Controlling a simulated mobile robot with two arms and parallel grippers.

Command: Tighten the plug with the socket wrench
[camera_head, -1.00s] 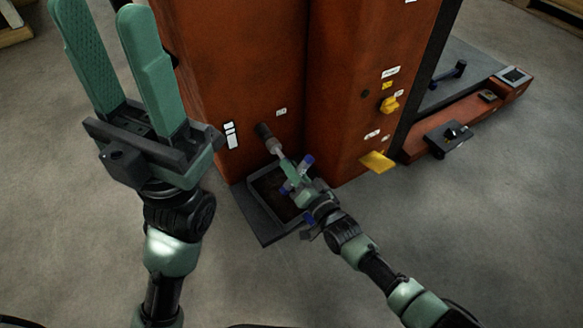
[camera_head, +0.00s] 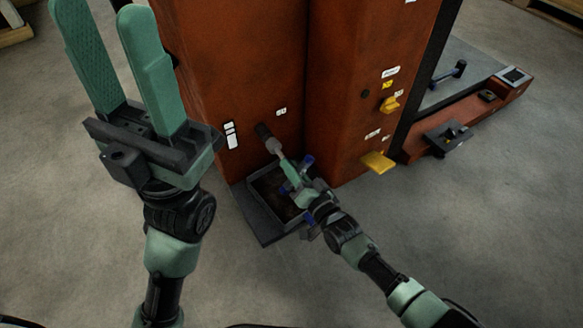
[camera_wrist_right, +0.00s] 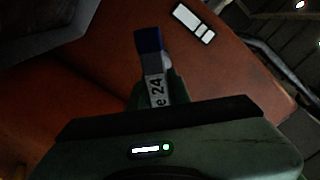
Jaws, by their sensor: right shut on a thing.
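My right gripper (camera_head: 289,172) is shut on the wrench. The wrist view shows a blue-tipped handle (camera_wrist_right: 149,42) with a white label ending in "24", rising above the gripper body. A dark cylindrical end (camera_head: 263,131) sits at the wall in line with the wrench. The plug is not clearly visible; I cannot tell whether the dark end is socket or plug. My left gripper (camera_head: 102,14) is open and empty, raised at upper left.
A grey tray (camera_head: 262,229) with dark contents lies on the floor below the wrench. The orange-red machine (camera_head: 235,70) stands close behind. Yellow parts (camera_head: 377,161) stick out of its right block.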

